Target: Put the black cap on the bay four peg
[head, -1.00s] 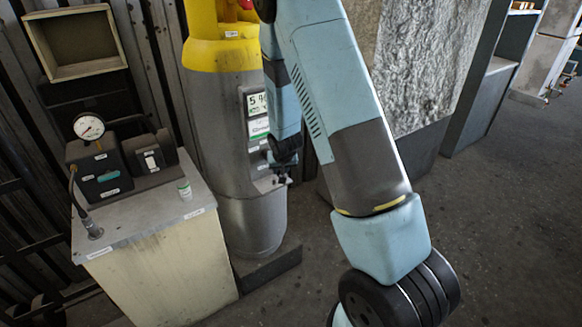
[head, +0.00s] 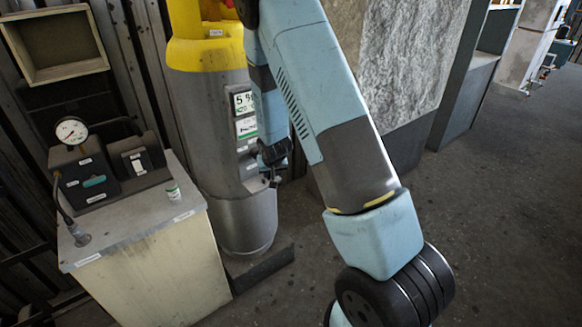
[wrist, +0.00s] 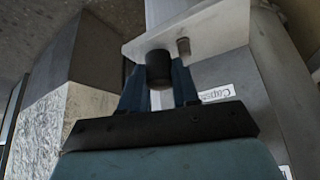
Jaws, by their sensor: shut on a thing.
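In the wrist view, my gripper (wrist: 160,88) is shut on the black cap (wrist: 158,68), a short dark cylinder between its two blue-grey fingers. A small grey-brown peg (wrist: 183,46) stands out from a pale plate (wrist: 215,28), just right of the cap and apart from it in the picture. I cannot read a bay number at this peg, and the cap may hide part of the plate. In the head view, the end of my arm is small and dark beside the grey cylinder's (head: 205,120) labelled side; the cap cannot be made out there.
A label starting "Caps" (wrist: 215,92) is on a grey surface below the plate. In the head view, a cabinet (head: 150,260) at left carries a gauge (head: 71,130) and a small white-and-green container (head: 173,191). Open floor (head: 500,230) lies to the right.

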